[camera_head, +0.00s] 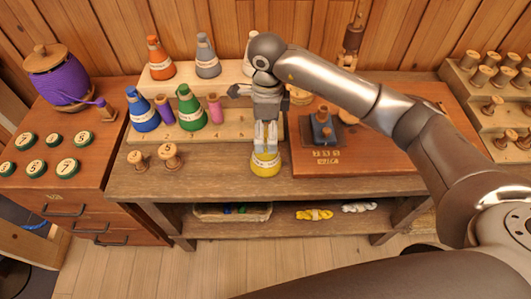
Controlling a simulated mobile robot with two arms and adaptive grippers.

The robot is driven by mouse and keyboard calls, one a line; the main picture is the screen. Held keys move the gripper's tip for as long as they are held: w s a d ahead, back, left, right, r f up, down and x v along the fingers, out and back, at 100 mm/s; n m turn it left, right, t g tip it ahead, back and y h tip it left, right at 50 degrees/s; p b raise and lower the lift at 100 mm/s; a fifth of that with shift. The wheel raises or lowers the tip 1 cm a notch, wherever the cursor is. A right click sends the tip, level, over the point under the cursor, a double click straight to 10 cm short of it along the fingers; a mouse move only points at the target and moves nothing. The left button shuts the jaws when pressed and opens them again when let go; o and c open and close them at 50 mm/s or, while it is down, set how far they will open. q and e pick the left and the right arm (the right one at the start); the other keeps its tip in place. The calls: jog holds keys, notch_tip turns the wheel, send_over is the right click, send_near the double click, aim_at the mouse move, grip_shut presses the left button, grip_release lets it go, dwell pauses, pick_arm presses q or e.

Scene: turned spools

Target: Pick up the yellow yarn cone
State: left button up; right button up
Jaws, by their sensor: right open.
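The yellow yarn cone (265,165) stands upright near the front edge of the wooden bench, and its wide yellow base shows below my gripper. My right gripper (265,147) points straight down over the cone, with its fingers around or in front of the upper part. The fingers hide most of the cone's top, and I cannot tell whether they touch it. The right gripper is open. My left gripper is not in view.
Blue (142,112) and green (189,110) cones stand on a step left of the gripper. Orange (159,60) and grey (206,58) cones stand higher behind. Two wooden spools (171,156) sit at the front left. A reddish board (345,162) lies close on the right.

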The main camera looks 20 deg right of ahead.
aim_at(266, 146)
notch_tip(266, 146, down, 2)
jog(key=shift+f, duration=0.1)
jog(key=shift+f+p, duration=0.5)
jog(key=shift+f, duration=0.05)
notch_tip(266, 146, down, 4)
jog(key=shift+w+a+r+p, duration=0.1)
jog(key=shift+r+p, duration=0.1)
jog(key=shift+p, duration=0.45)
jog(key=shift+f, duration=0.4)
jog(key=shift+c, duration=0.4)
jog(key=shift+w+r, duration=0.1)
jog(key=c, duration=1.4)
